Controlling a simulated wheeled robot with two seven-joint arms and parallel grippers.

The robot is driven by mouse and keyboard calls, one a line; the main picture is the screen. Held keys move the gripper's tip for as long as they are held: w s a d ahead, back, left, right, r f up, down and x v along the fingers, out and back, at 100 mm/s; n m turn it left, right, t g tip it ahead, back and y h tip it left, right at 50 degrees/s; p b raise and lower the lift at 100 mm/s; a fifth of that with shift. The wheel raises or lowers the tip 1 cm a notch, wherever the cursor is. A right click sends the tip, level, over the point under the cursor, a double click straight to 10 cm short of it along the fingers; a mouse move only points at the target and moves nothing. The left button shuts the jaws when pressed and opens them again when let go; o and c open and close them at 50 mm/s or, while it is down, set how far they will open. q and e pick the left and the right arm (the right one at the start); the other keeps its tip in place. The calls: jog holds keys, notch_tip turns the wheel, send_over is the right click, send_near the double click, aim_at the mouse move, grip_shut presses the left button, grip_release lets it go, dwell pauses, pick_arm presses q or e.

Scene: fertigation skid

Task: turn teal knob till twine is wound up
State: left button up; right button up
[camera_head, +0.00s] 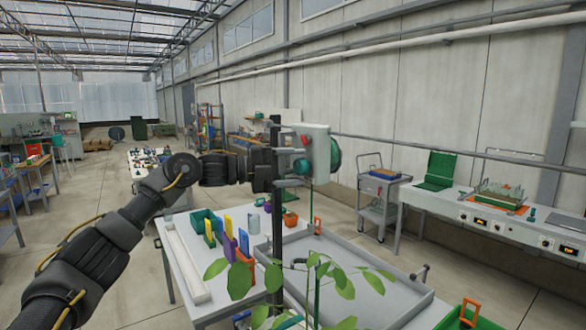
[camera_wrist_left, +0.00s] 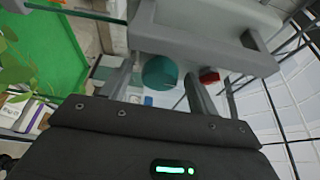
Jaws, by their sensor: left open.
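A teal knob (camera_head: 302,167) sits on the front of a light grey box (camera_head: 318,145) on a dark upright post. In the left wrist view the knob (camera_wrist_left: 160,72) lies between the two fingers of my left gripper (camera_wrist_left: 158,70), with gaps showing on both sides. My left gripper (camera_head: 296,170) is open and reaches the box from the left in the head view. A green round part (camera_head: 336,153), perhaps a spool, shows at the box's right side. I cannot make out the twine. My right gripper is not in view.
A red button (camera_head: 305,140) is just above the knob; it also shows beside the right finger (camera_wrist_left: 209,76). A leafy plant (camera_head: 320,278) stands close below. A grey tray table (camera_head: 350,262) lies behind it. A cart (camera_head: 382,200) stands to the right.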

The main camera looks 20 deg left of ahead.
notch_tip(320, 180, down, 5)
jog(key=b, duration=0.4)
jog(key=shift+b, duration=0.4)
pick_arm(q)
jog(key=v, duration=1)
jog(key=shift+s+a, duration=0.15)
jog(key=shift+a, duration=0.25)
